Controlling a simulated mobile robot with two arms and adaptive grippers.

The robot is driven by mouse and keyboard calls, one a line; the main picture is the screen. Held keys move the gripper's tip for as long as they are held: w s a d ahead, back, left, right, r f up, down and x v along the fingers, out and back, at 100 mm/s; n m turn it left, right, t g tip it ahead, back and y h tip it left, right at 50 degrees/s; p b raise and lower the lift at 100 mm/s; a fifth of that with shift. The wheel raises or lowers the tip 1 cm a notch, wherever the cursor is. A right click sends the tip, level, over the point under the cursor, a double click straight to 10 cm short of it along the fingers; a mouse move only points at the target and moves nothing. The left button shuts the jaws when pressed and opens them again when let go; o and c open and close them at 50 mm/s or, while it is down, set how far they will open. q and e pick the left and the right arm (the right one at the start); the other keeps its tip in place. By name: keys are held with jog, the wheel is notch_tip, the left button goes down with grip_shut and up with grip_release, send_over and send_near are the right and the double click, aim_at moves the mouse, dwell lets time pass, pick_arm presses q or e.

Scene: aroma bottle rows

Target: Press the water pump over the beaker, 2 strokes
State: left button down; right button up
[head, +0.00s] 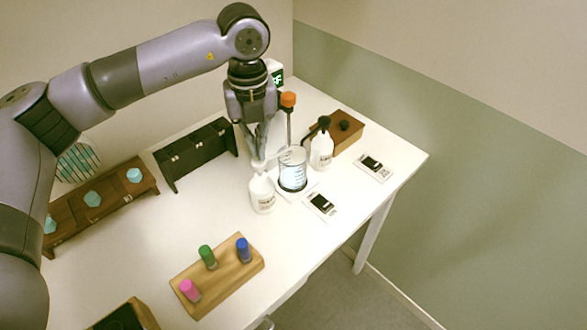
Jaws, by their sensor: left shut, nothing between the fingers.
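A second white bottle (321,151) with a black pump head stands to the beaker's right. I cannot read the labels to tell which one holds water. My left gripper (259,163) points down, shut and empty, right at the top of the left bottle. Whether it touches the pump head is unclear. My right gripper is out of view.
An orange-topped device (288,100) stands behind the beaker. Small display units (320,205) lie near the right edge.

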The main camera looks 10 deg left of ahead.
aim_at(258, 161)
pick_arm(q)
jog(key=shift+f, duration=0.15)
jog(key=shift+f+b, duration=1.55)
jog(key=shift+f, duration=0.1)
jog(key=shift+r, duration=0.1)
jog(key=shift+r+p, duration=0.75)
jog(key=shift+r, duration=0.9)
jog(key=shift+f, duration=0.2)
